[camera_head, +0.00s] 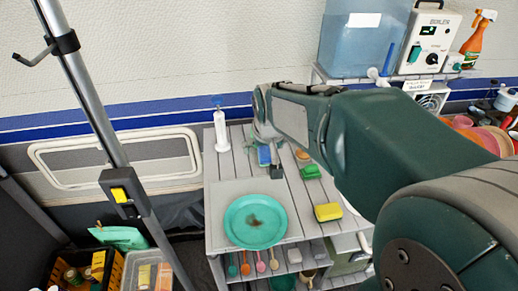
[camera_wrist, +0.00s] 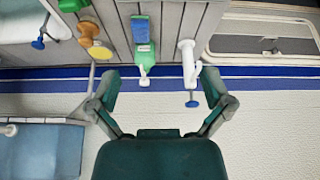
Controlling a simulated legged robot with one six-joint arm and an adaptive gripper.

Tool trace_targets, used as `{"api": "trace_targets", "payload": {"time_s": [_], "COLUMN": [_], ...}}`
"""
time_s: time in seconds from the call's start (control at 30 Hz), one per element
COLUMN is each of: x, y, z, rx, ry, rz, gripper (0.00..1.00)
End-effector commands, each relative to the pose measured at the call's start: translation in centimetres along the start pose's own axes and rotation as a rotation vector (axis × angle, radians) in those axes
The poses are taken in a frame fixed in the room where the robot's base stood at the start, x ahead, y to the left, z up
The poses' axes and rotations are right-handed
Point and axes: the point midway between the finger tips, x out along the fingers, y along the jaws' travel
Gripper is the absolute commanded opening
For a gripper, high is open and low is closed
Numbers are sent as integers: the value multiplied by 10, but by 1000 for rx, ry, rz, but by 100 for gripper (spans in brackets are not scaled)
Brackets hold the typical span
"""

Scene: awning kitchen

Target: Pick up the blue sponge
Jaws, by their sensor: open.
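The blue sponge (camera_head: 264,155) lies on the slatted table (camera_head: 235,165), toward its back, just beyond a small dark block-like item (camera_head: 277,173). In the wrist view the blue sponge (camera_wrist: 140,29) is near the top, beside a green bottle with a white nozzle (camera_wrist: 144,54). My gripper (camera_wrist: 158,78) is open and empty, its two fingers spread wide. In the head view my gripper (camera_head: 262,118) is over the back of the table, partly hidden by my arm. The sponge is apart from the fingers.
A green sponge (camera_head: 310,172), a yellow sponge (camera_head: 328,211) and a teal plate (camera_head: 255,221) are on the table. A white upright holder (camera_head: 221,131) stands at its back left. A blue water tank (camera_head: 360,45) stands on a shelf behind my arm.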

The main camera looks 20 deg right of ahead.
Motion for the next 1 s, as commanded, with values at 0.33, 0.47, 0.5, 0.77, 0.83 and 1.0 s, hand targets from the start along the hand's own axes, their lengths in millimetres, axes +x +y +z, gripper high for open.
{"api": "trace_targets", "payload": {"time_s": [0.33,0.47,0.5,0.77,0.83,1.0], "x": [115,149,155,184,196,217], "y": [32,42,44,48,48,49], "z": [-61,-71,-73,-74,-73,-73], "rx": [70,89,92,97,97,97], "ry": [-38,-44,-44,-47,-48,-45], "rz": [32,40,41,43,43,43], "gripper": [100,100,100,100,100,100]}}
